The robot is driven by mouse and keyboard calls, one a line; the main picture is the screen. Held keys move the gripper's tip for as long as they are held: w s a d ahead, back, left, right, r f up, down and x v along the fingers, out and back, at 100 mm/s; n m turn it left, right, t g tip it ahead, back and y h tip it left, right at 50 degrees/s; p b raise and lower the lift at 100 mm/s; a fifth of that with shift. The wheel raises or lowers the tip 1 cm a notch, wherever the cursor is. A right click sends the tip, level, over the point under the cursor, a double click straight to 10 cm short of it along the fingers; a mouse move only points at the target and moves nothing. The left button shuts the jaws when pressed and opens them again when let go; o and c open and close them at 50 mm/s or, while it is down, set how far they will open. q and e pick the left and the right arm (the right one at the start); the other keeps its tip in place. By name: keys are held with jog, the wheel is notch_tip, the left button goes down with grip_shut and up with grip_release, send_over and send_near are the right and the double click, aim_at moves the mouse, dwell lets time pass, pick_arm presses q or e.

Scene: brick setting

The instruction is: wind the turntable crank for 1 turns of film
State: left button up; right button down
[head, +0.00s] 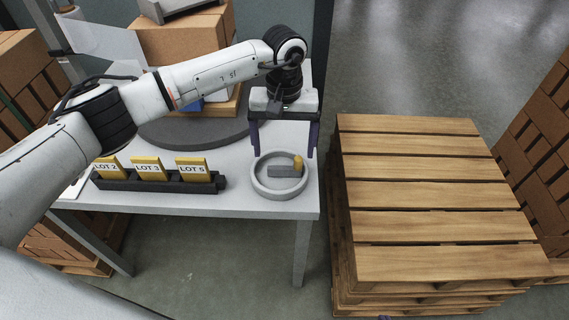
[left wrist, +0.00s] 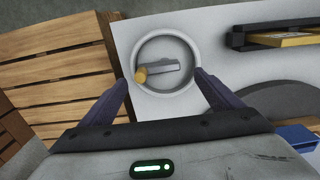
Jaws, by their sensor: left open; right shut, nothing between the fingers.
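The turntable crank (head: 284,171) is a grey bar with a yellow knob (head: 298,162), set inside a round grey dish at the table's front right corner. In the head view the knob is at the right end of the bar. In the left wrist view the knob (left wrist: 140,75) is at the left end. My left gripper (head: 284,152) is open above the dish, with its fingers apart on either side and nothing between them. The dark grey turntable (head: 190,134) lies behind, partly hidden by my left arm.
A dark rack (head: 150,183) with yellow lot cards stands left of the crank on the white table (head: 250,206). Cardboard boxes (head: 180,40) stand at the back. A stack of wooden pallets (head: 425,190) stands right of the table, past a narrow gap.

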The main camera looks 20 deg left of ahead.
aim_at(284, 167)
pick_arm(q)
notch_tip(284, 167, down, 7)
jog(key=shift+d, duration=0.1)
dwell(0.3)
jog(key=c, duration=1)
